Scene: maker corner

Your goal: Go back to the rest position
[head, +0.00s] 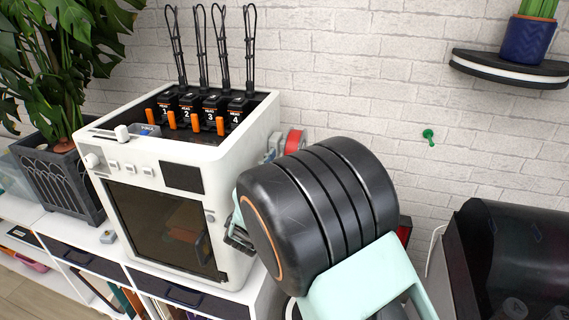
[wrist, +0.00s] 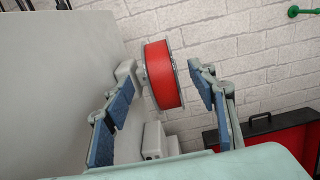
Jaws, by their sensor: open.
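My gripper (wrist: 165,108) is open in the wrist view, its blue-padded fingers apart and nothing between the pads. Beyond the fingers, a red spool (wrist: 163,76) sits on a holder at the side of the white printer (wrist: 60,80). In the head view my dark, rounded arm link covers much of the middle right, and only a small part of my gripper (head: 238,236) shows at its left, in front of the printer's right side. The red spool (head: 294,141) shows partly above my arm, beside the printer (head: 150,180).
The printer stands on a white shelf unit (head: 100,262), with a potted plant (head: 60,175) to its left. A dark machine (head: 510,250) stands at the right. A green hook (head: 429,136) and a small shelf (head: 510,68) are on the brick wall. A red case (wrist: 265,140) is at lower right.

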